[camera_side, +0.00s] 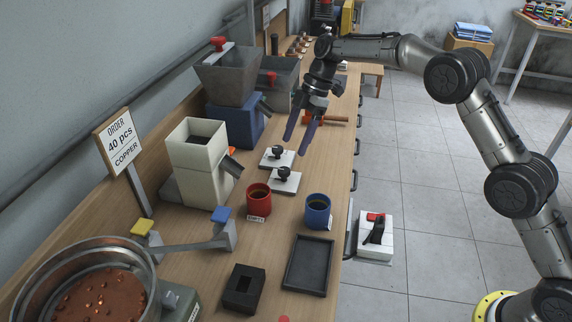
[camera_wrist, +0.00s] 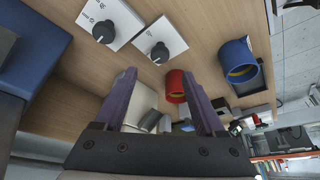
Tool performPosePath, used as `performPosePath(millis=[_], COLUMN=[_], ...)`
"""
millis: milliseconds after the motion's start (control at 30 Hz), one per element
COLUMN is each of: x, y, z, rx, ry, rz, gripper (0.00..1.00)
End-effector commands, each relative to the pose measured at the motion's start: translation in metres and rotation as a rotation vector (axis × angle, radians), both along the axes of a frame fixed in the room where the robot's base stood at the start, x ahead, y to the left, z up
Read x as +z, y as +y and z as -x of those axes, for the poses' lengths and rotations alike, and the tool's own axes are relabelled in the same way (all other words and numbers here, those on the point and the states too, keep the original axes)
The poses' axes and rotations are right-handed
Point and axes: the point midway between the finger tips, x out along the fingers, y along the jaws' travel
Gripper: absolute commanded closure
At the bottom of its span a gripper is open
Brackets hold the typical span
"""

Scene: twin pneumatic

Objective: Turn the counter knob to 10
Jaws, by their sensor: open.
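Two black round knobs sit on separate white plates on the wooden bench. The farther knob (camera_side: 278,151) and the nearer knob (camera_side: 284,173) stand close together in the side view. In the wrist view one knob (camera_wrist: 104,31) is at upper left and another knob (camera_wrist: 160,53) is at upper middle. I cannot tell which is the counter knob, and their scale marks are too small to read. My gripper (camera_side: 295,148) hangs over the bench above the plates, its fingers apart and empty. In the wrist view my gripper (camera_wrist: 158,74) touches neither knob.
A red cup (camera_side: 258,199) and a blue cup (camera_side: 317,211) stand nearer the camera. A cream hopper machine (camera_side: 198,165) and a blue machine (camera_side: 236,122) stand on the left. A sign (camera_side: 119,142) reads "ORDER 40 pcs COPPER". A black tray (camera_side: 308,266) lies in front.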

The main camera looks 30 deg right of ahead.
Motion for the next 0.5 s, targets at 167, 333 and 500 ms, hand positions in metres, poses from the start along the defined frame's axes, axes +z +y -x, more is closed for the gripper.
performPosePath(millis=[167, 333, 500], x=[-0.034, -0.057, -0.070], y=[0.014, 0.024, 0.029], z=[0.001, 0.001, 0.000], rx=[0.002, 0.001, 0.001], ry=[0.004, 0.002, 0.000], rz=[-0.001, -0.001, -0.001], gripper=[0.28, 0.28, 0.28])
